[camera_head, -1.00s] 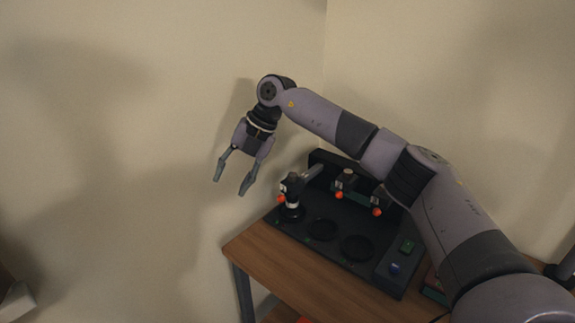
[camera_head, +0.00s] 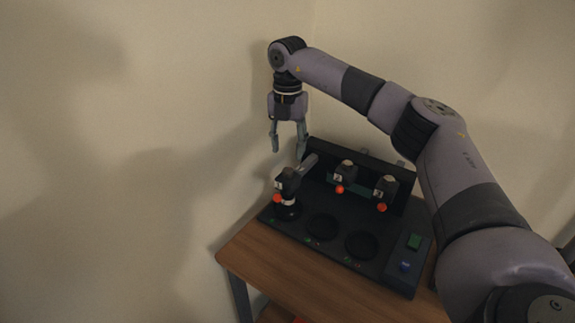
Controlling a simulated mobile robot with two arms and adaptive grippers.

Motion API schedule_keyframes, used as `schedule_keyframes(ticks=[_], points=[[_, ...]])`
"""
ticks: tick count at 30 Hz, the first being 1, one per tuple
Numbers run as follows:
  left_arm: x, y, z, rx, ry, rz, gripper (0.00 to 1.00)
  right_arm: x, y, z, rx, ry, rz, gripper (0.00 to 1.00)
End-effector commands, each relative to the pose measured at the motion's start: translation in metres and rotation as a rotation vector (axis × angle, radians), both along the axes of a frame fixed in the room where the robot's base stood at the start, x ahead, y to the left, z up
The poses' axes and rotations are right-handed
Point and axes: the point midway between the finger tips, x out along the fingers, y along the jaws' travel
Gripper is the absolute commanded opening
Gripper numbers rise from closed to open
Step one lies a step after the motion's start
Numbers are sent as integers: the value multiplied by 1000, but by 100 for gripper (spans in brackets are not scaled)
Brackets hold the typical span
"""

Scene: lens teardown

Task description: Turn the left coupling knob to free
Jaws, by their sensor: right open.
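A black fixture (camera_head: 300,228) lies on a wooden table, with a raised back panel. At its left end stands a dark upright unit (camera_head: 288,186) with an orange-red knob (camera_head: 277,199) low on its left side and a grey lever at its top right. Two more units with orange knobs, a middle one (camera_head: 340,190) and a right one (camera_head: 382,208), sit along the back panel. My right gripper (camera_head: 287,150) points down, open and empty, above and just behind the left unit, apart from it as far as I can see. My left gripper is not in view.
Two round dark recesses, a middle one (camera_head: 323,227) and a right one (camera_head: 361,244), are empty. A control box with a green button (camera_head: 414,242) and a blue button (camera_head: 404,267) is at the right. The wooden table (camera_head: 290,278) is bare in front; walls stand close behind.

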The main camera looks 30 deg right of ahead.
Motion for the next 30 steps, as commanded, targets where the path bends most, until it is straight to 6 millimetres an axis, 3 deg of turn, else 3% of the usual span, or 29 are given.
schedule_keyframes(ticks=[3,5,12,23,30], points=[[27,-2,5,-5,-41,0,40,-1,0,-25,0,3,0,44],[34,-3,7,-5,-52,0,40,-1,0,-36,0,3,0,44],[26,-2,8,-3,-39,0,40,0,0,-63,0,0,0,44],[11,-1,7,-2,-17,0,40,0,0,-68,0,-1,1,44],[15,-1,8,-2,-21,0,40,0,0,-68,1,-1,1,28]])
